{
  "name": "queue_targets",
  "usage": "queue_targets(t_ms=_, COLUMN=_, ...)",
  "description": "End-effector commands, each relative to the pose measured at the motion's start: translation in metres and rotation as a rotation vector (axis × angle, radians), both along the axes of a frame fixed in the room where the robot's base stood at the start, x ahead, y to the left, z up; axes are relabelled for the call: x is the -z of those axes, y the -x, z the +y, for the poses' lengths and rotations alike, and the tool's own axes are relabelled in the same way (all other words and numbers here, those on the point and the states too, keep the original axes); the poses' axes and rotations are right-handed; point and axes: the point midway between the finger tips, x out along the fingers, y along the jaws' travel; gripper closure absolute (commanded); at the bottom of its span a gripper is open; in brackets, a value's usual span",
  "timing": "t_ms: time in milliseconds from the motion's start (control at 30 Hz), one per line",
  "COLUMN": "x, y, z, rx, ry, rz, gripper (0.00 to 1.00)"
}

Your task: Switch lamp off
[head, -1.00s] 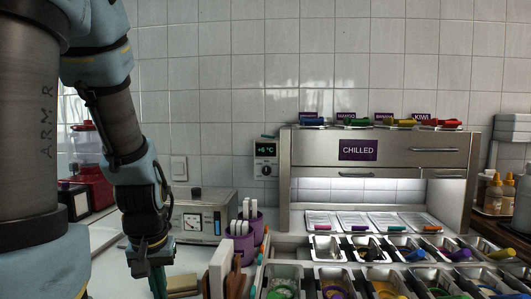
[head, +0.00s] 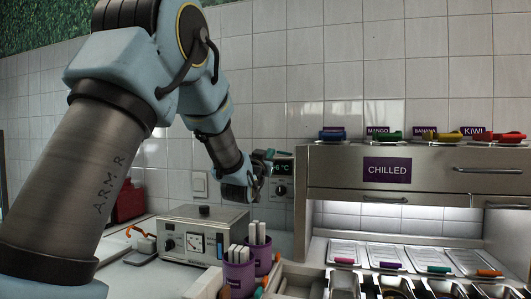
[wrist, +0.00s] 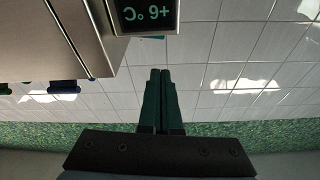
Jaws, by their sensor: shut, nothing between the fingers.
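A white strip of light (head: 412,213) glows under the steel CHILLED cabinet (head: 330,160), so a lamp there looks lit. A white wall switch plate (head: 200,184) is on the tiles left of my gripper. A control box (head: 282,190) with a green +6 °C display and a dark knob is on the wall beside the cabinet; its display also shows upside down in the wrist view (wrist: 147,14). My gripper (head: 270,154) is at the top of this box and partly hides it. Its green fingers are shut and empty in the wrist view (wrist: 160,72). I cannot tell whether they touch anything.
A steel appliance (head: 228,222) with a dial stands on the counter below my gripper. Purple cups (head: 238,275) with white sticks stand beside it. Coloured-handled tools (head: 390,135) lie on the cabinet top.

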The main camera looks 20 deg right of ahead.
Motion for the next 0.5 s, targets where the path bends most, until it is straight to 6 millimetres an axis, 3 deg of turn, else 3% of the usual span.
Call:
queue_targets(t_ms=133, x=-0.013, y=0.011, z=-0.016, rx=0.031, ry=0.038, rz=-0.054, gripper=1.0)
queue_targets(t_ms=500, x=-0.015, y=0.011, z=-0.017, rx=0.033, ry=0.042, rz=-0.059, gripper=1.0)
